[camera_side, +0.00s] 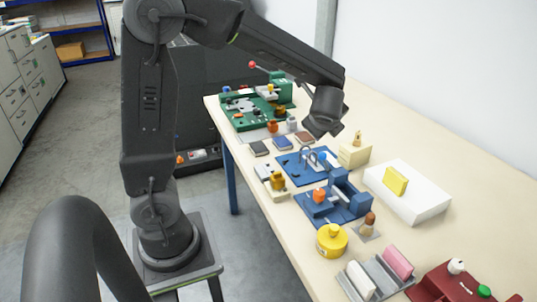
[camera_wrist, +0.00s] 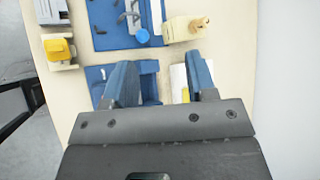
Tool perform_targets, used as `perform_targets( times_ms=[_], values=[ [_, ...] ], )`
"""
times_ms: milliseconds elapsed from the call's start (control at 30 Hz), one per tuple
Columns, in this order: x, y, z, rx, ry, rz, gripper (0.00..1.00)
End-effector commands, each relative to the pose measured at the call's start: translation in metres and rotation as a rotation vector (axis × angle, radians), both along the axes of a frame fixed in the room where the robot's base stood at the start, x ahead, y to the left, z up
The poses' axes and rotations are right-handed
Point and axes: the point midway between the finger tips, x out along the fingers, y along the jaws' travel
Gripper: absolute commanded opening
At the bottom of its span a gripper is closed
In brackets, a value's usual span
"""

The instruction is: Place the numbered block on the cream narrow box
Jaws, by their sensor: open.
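No number is legible on any block, so I cannot tell for sure which is the numbered block; a plain yellow block (camera_side: 395,181) stands on a white box (camera_side: 430,203) in the side view. In the wrist view a yellow sliver (camera_wrist: 185,95) shows beside the right finger, with part of the white box behind it. The cream box (camera_side: 350,158) stands behind the white one with a small tan figure (camera_side: 357,138) on top; it also shows in the wrist view (camera_wrist: 178,30). My gripper (camera_wrist: 163,78) is open, its fingers apart with nothing held. In the side view it hangs above the table near the cream box.
Blue fixtures (camera_side: 347,207) and a blue plate with arches (camera_side: 297,168) crowd the middle. A yellow round container (camera_side: 332,240), a grey rack with a pink block (camera_side: 397,262) and a red fixture (camera_side: 450,284) lie nearer. A green fixture (camera_side: 240,112) is far back. The right-hand table strip is bare.

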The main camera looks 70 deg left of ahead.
Motion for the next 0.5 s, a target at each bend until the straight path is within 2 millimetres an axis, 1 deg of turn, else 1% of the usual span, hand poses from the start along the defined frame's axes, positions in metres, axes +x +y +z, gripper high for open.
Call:
perform_targets(
  times_ms=[33, 100, 167, 200, 300, 400, 500],
  values=[
    [-0.025, -0.008, 0.012, -0.107, -0.066, 0.09, 0.52],
    [-0.056, -0.021, 0.02, -0.262, -0.144, 0.217, 0.52],
    [-0.081, -0.034, 0.026, -0.397, -0.207, 0.325, 0.52],
    [-0.098, -0.044, 0.029, -0.488, -0.245, 0.395, 0.52],
    [-0.136, -0.068, 0.034, -0.711, -0.327, 0.568, 0.52],
    [-0.167, -0.091, 0.036, -0.913, -0.383, 0.717, 0.52],
    [-0.189, -0.109, 0.037, -1.071, -0.412, 0.834, 0.52]
  ],
)
